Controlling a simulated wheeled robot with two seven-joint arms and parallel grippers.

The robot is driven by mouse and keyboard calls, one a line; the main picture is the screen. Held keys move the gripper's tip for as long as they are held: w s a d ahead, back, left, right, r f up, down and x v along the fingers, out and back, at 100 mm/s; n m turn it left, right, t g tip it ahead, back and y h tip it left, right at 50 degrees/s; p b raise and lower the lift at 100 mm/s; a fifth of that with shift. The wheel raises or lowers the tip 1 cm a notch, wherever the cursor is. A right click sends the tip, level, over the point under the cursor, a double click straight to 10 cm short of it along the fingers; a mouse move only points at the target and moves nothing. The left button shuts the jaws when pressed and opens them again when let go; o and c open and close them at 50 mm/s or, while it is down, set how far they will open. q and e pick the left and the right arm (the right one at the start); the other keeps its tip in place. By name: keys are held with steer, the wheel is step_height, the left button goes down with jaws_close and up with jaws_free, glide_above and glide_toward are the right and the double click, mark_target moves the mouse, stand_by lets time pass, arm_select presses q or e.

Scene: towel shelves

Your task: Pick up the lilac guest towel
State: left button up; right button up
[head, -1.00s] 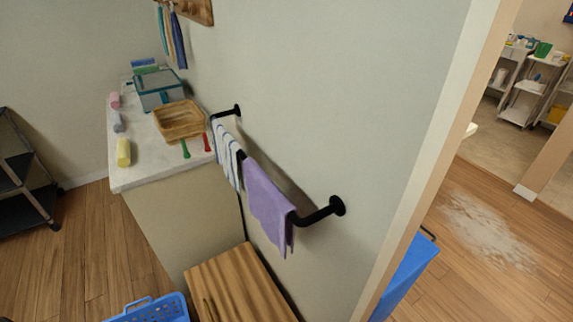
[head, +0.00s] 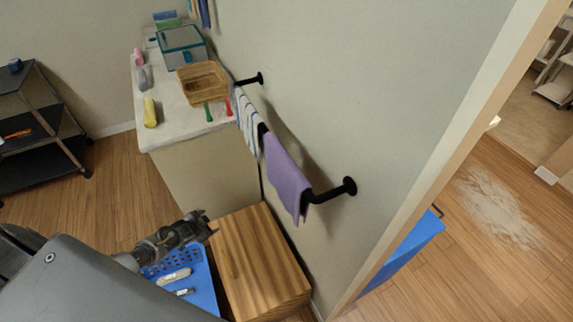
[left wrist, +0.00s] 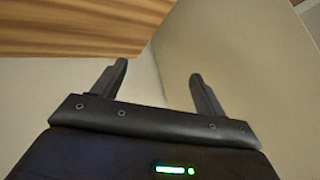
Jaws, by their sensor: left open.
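The lilac guest towel (head: 286,178) hangs folded over a black wall rail (head: 330,194) in the head view, near the rail's front end. A white towel with dark stripes (head: 248,120) hangs behind it on the same rail. My left gripper (head: 207,224) is in the lower middle of the head view, to the left of and below the lilac towel, apart from it. In the left wrist view its two fingers (left wrist: 158,88) are spread with nothing between them. The lilac towel does not show in the left wrist view. My right gripper is not in view.
A wooden box (head: 255,262) stands below the rail. A blue basket (head: 205,290) with small items sits beside it. A counter (head: 180,130) holds a wicker basket (head: 203,82), a glass box and rolled cloths. A blue bin (head: 405,255) stands right of the wall edge.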

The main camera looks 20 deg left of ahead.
arm_select(q)
steer(key=w+d+r+m+t+h+p, duration=0.15)
steer(key=w+r, duration=0.35)
steer(key=r, duration=0.6)
steer(key=w+d+r+m+t+h+p, duration=0.15)
steer(key=w+r, duration=0.35)
steer(key=r, duration=0.6)
steer(key=w+r+m+t+h+p, duration=0.15)
steer(key=w+r, duration=0.25)
steer(key=r, duration=0.8)
steer(key=s+d+r+m+g+h+p, duration=0.1)
steer(key=s+d+r+m+g+h, duration=0.2)
steer(key=d+r, duration=0.6)
steer(key=s+d+r+g+h, duration=0.5)
steer(key=s+d, duration=0.4)
steer(key=s, duration=0.4)
steer(key=shift+s+d+r+p, duration=0.15)
steer(key=shift+d+r+p, duration=0.2)
steer(key=shift+r, duration=0.2)
steer(key=shift+d+m+g, duration=0.1)
steer(key=shift+m+g, duration=0.15)
steer(key=shift+m, duration=0.1)
